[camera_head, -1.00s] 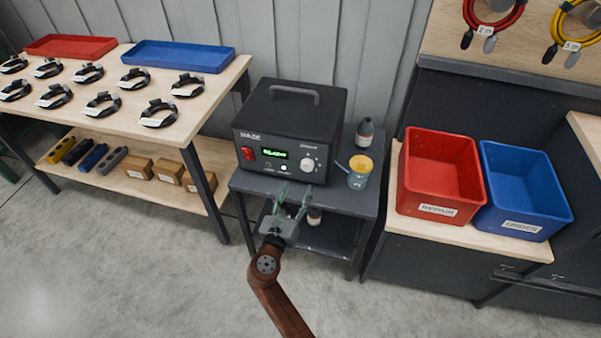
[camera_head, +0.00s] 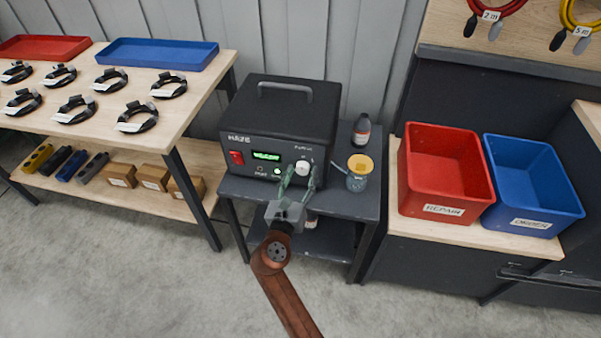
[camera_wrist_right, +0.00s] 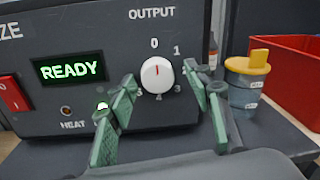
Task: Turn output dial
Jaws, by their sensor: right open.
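The output dial (camera_head: 302,168) is a white round knob on the front of a black box unit (camera_head: 285,115). In the right wrist view the dial (camera_wrist_right: 157,75) sits below the word OUTPUT, with numbers around it and its red mark pointing up near 0. The green display (camera_wrist_right: 69,70) reads READY. My right gripper (camera_head: 298,178) is open in front of the panel. In the wrist view its green fingers (camera_wrist_right: 160,95) stand either side of the dial, a little nearer the camera; I see no contact. My left gripper is not in view.
A red switch (camera_wrist_right: 13,93) is left of the display. A yellow-lidded jar (camera_head: 358,172) and a brown bottle (camera_head: 361,131) stand right of the unit on the dark table (camera_head: 240,187). Red (camera_head: 441,208) and blue (camera_head: 527,222) bins stand further right.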

